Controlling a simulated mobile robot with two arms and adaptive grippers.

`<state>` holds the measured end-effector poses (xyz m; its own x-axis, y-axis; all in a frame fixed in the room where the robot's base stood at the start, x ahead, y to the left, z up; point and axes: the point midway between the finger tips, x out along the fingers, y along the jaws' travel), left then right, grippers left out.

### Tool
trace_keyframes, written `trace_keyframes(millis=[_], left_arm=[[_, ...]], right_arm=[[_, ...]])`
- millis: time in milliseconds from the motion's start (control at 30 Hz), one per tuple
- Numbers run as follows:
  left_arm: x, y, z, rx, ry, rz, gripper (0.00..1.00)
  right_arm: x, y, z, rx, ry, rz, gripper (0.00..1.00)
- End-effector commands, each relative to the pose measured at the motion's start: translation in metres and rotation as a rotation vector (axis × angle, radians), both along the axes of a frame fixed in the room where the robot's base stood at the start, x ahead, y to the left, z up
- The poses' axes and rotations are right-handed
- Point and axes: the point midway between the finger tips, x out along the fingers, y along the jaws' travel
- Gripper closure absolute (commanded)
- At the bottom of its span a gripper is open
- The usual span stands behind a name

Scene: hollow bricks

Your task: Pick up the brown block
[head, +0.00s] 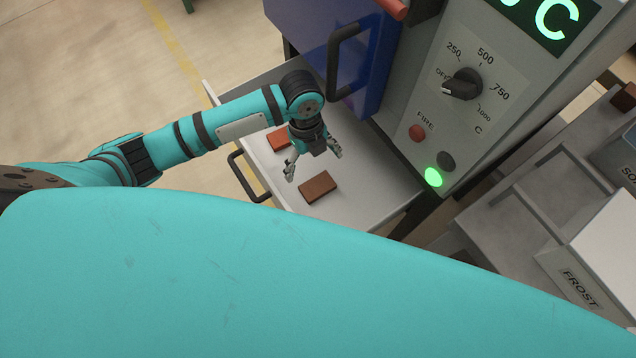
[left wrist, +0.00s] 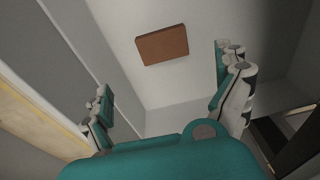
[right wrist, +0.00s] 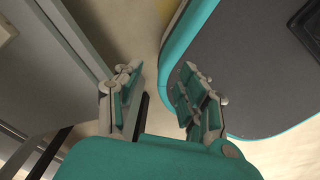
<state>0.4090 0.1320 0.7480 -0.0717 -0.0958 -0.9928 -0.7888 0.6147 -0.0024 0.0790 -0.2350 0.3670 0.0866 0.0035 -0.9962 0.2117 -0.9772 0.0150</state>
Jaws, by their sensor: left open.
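The brown block (head: 318,187) lies flat in the open white drawer (head: 375,185) in the head view. My left gripper (head: 313,164) points down over the drawer, just above the block in the picture, with its fingers spread and nothing between them. In the left wrist view a brown block (left wrist: 162,46) lies on the pale drawer floor, ahead of the open fingertips (left wrist: 165,82) and apart from them. My right gripper shows only in the right wrist view (right wrist: 161,75), with its fingers apart and nothing between them.
A redder block (head: 279,139) lies in the drawer, partly behind my left arm. The blue door (head: 325,40) with a dark handle stands above the drawer. A grey control panel (head: 470,90) with a knob stands to the right. The drawer has a dark handle (head: 245,178).

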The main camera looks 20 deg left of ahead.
Motion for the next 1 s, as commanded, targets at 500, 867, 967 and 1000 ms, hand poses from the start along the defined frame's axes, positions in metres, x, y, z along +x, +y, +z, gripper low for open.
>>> trace_keyframes(millis=[500,867,967,1000], left_arm=[[-0.004,-0.007,-0.068,0.001,0.001,0.0,0.0],[-0.006,-0.013,-0.112,0.002,-0.001,0.0,0.0],[-0.005,-0.014,-0.113,0.001,-0.002,-0.001,0.0],[-0.005,-0.014,-0.113,0.001,-0.002,-0.001,0.0]], right_arm=[[0.017,0.001,0.0,0.003,-0.028,0.001,0.6],[0.006,0.0,-0.001,0.001,-0.01,0.002,0.6],[0.002,0.0,-0.001,-0.001,-0.003,0.002,0.6],[0.001,-0.001,-0.001,-0.001,-0.002,0.002,0.6]])
